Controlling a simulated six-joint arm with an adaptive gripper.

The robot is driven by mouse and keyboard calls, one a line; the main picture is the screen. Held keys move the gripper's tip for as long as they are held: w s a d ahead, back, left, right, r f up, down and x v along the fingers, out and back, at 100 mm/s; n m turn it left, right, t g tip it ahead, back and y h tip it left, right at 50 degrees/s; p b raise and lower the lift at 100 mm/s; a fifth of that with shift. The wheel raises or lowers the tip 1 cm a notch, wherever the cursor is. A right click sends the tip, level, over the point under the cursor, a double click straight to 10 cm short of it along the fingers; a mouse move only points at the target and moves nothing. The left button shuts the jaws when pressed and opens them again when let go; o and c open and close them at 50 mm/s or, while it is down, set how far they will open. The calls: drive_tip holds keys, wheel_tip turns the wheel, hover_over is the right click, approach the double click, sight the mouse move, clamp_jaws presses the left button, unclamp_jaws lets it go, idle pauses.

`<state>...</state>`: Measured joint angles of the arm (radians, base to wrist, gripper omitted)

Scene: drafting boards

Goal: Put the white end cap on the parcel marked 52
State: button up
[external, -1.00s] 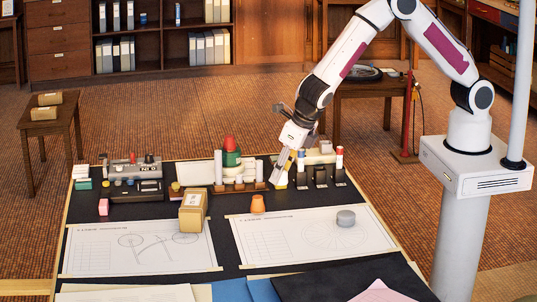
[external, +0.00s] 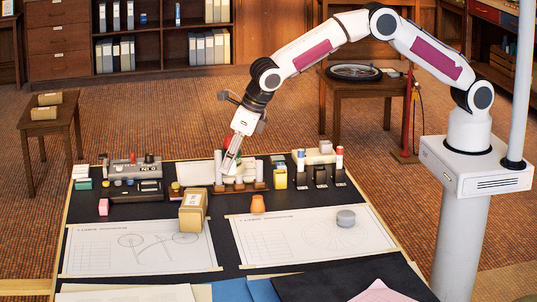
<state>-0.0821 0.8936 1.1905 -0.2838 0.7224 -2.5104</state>
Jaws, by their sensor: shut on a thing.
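My gripper (external: 228,168) is over the wooden rack in the middle of the black board, pointing down and tilted. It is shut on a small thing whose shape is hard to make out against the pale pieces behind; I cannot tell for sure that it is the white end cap. A brown box-shaped parcel (external: 193,212) with a white label on top stands in front of the rack, apart from my gripper. Two more brown parcels (external: 48,98) are on the small table at the far left. The number on each parcel is too small to read.
The wooden rack (external: 240,187) holds upright white cylinders. A yellow container (external: 278,178) and black holders (external: 320,177) stand right of it. An orange cup (external: 257,204) and grey cylinder (external: 346,218) are in front. The drawing sheets (external: 290,242) are mostly clear.

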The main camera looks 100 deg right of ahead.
drive_tip(key=w, duration=0.3)
drive_tip(key=n, duration=0.1)
hover_over(197, 189)
drive_tip(key=s+a, duration=0.2)
drive_tip(key=shift+w+r+y, duration=0.15)
drive_tip(key=shift+y, duration=0.15)
drive_tip(key=shift+w+d+f, duration=0.2)
drive_tip(key=shift+d+f, duration=0.35)
drive_tip(key=shift+d, duration=0.1)
drive_tip(key=shift+f, duration=2.5)
drive_tip(key=shift+f, duration=0.2)
